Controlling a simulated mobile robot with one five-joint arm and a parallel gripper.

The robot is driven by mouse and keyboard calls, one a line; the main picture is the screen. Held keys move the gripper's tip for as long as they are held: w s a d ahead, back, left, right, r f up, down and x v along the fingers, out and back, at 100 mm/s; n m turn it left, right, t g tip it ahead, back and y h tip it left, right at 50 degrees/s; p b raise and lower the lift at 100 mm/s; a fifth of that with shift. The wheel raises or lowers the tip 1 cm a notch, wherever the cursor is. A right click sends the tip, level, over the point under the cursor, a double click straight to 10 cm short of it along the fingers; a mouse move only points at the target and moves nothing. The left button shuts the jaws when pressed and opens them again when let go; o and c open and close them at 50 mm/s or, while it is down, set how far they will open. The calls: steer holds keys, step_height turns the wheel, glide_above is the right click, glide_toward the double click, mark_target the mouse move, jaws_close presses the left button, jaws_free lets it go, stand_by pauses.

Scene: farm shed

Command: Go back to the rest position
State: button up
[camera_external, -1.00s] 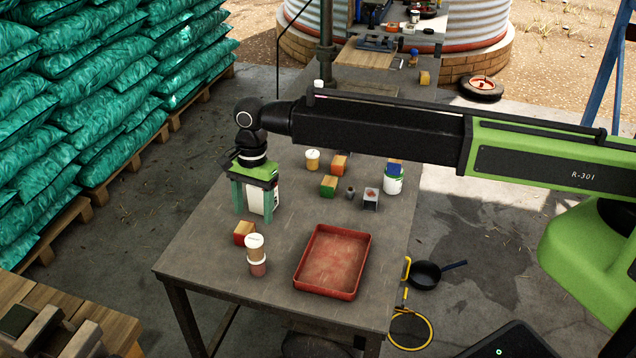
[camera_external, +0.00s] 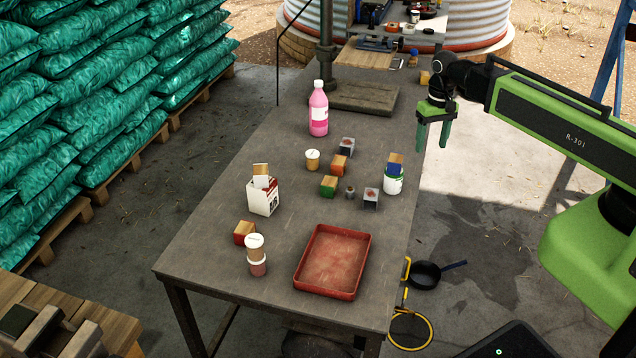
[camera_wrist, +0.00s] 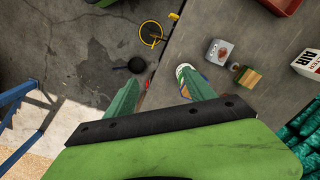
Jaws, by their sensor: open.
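My gripper (camera_external: 434,129) is open and empty in the external view. It hangs fingers down beyond the table's right edge, above the concrete floor, with the arm drawn back. In the wrist view its two green fingers (camera_wrist: 160,100) are spread with nothing held between them. The workbench (camera_external: 210,265) stands to the left of the gripper.
Green sacks (camera_external: 90,100) line the left.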

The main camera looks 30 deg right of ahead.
steer(key=s+d+n, duration=0.1)
steer(key=s+d, duration=0.3)
steer(key=d, duration=0.3)
steer(key=shift+d+n, duration=0.25)
steer(key=shift+n, duration=0.15)
